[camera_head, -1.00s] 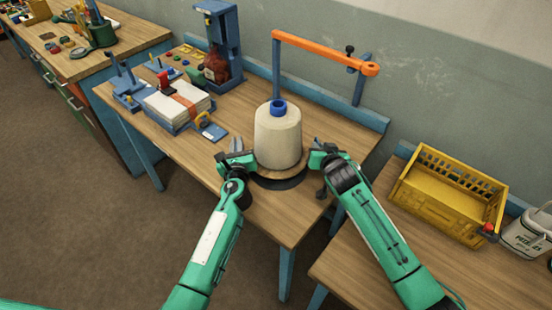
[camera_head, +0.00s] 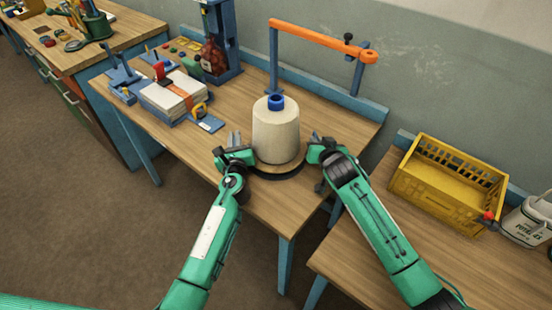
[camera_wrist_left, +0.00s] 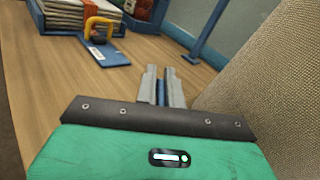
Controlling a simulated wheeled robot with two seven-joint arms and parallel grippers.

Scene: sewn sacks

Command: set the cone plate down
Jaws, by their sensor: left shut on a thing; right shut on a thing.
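The cone plate (camera_head: 276,168) is a round wooden plate in the middle of the table, level, with a large cream cone of thread (camera_head: 276,135) upright on it and a blue core (camera_head: 276,102) at its top. A dark round shape (camera_head: 279,177) shows right under the plate; I cannot tell if the two touch. My left gripper (camera_head: 234,148) is at the plate's left side and my right gripper (camera_head: 318,147) at its right side, both shut on it. In the left wrist view the cone's woven side (camera_wrist_left: 262,85) fills the right; the plate's gripped edge is hidden.
An orange arm on a blue post (camera_head: 325,42) stands behind the cone. A yellow crate (camera_head: 447,185) sits on the right table. The table's front edge is close.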

